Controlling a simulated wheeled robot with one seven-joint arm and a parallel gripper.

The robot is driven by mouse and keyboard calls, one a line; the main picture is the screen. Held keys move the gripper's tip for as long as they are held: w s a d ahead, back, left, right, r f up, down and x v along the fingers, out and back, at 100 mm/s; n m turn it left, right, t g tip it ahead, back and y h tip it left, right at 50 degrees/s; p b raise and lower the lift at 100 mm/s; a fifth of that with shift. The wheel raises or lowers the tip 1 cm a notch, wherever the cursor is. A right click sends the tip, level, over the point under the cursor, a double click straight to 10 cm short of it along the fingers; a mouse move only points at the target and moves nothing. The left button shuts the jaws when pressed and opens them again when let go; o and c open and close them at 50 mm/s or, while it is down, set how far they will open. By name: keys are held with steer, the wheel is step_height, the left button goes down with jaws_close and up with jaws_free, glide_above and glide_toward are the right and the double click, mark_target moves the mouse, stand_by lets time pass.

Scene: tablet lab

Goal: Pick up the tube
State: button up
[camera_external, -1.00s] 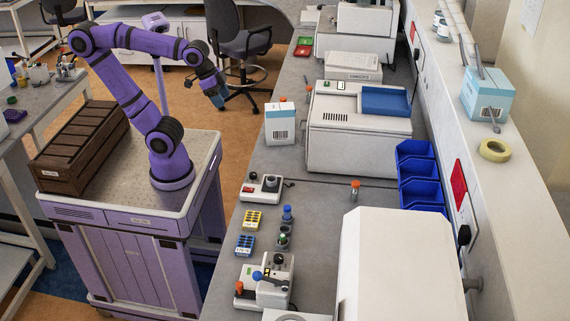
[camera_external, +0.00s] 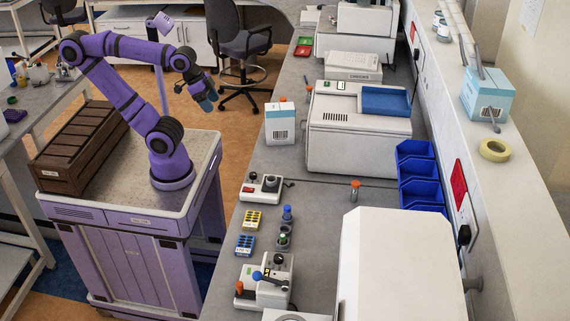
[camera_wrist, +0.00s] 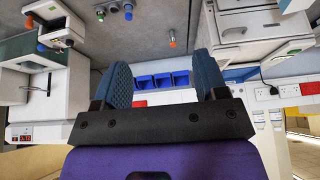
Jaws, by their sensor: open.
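A small tube with an orange cap (camera_external: 355,187) stands upright alone on the grey bench, left of the blue bins. It also shows in the wrist view (camera_wrist: 172,39), beyond the fingers. A blue-topped piece (camera_external: 287,212) and a green-topped one (camera_external: 283,238) stand further left on the bench; I cannot tell whether they are tubes. My gripper (camera_external: 208,100) is in the air left of the bench, well away from these things. In the wrist view its two blue ridged fingers (camera_wrist: 164,82) are wide apart with nothing between them.
The grey bench (camera_external: 325,205) has clear surface around the orange-capped tube. A white machine (camera_external: 400,260), a benchtop instrument (camera_external: 355,135) and blue bins (camera_external: 420,178) stand around it. A white box (camera_external: 280,124) is at the bench's left edge. A wooden crate (camera_external: 70,165) is beside my arm.

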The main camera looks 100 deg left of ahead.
steer(key=w+a+f+n+y, duration=0.2)
steer(key=w+a+n+y, duration=0.15)
steer(key=w+a, duration=1.7)
steer(key=w+a+f+n+y, duration=0.1)
steer(key=w+a+f, duration=0.25)
steer(key=a, duration=0.55)
steer(key=w+a+f+n+y, duration=0.1)
steer(key=w+a+f, duration=0.1)
steer(key=a+f, duration=0.45)
steer(key=s+a+f, duration=0.3)
steer(key=a+f, duration=0.5)
steer(key=a, duration=0.4)
steer(key=s+f+t+h, duration=0.1)
steer(key=s+f+t, duration=0.1)
steer(key=s+f, duration=0.45)
steer(key=x, duration=1.1)
steer(key=shift+w+r, duration=0.15)
steer(key=shift+w, duration=0.4)
steer(key=c, duration=1)
